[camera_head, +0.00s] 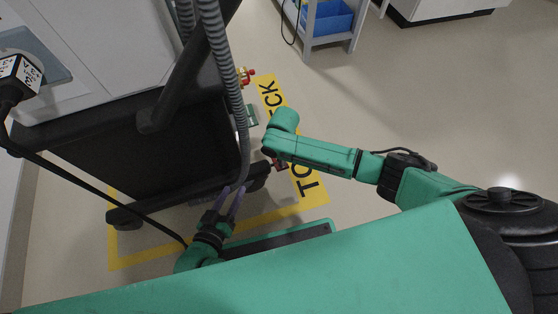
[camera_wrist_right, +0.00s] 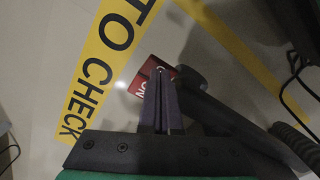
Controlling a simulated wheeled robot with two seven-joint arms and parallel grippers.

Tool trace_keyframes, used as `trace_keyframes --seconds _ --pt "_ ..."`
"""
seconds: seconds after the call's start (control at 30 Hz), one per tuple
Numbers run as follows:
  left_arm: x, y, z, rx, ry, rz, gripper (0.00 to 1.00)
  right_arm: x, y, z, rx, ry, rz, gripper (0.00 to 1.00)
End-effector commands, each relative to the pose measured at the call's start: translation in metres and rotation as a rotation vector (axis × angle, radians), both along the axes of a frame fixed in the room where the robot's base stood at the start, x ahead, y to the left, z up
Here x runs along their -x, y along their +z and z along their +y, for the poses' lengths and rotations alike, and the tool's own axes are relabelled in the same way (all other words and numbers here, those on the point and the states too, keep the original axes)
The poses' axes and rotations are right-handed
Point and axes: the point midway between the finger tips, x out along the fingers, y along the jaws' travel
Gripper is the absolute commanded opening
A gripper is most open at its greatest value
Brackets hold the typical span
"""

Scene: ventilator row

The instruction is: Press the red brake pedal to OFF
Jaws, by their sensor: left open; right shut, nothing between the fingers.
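The red brake pedal (camera_wrist_right: 138,84) shows in the right wrist view, with white "ON" lettering on its near part. Some lettering further along is partly covered by my fingers. It sits beside a dark caster or leg end of the cart. My right gripper (camera_wrist_right: 161,78) is shut and empty, its fingertips over the pedal in that view; I cannot tell whether they touch. In the head view a small dark red patch (camera_head: 279,164) shows by the cart's foot, and the right fingers are hard to make out. My left gripper (camera_head: 229,194) is open and empty beside the cart base.
The ventilator cart (camera_head: 165,150) stands at the left, with grey hoses (camera_head: 224,70) hanging down. A yellow floor marking (camera_head: 272,95) surrounds it. A shelf with a blue bin (camera_head: 328,18) stands at the back. The floor on the right is clear.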

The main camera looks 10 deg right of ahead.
Motion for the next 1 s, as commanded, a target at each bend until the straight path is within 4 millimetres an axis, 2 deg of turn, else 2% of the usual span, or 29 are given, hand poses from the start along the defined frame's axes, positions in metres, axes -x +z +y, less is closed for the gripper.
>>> trace_keyframes --seconds 1.0 --pt "0.0 -0.024 -0.001 0.004 0.002 0.0 0.5 0.0 -0.035 0.0 -0.001 0.001 -0.001 0.0"
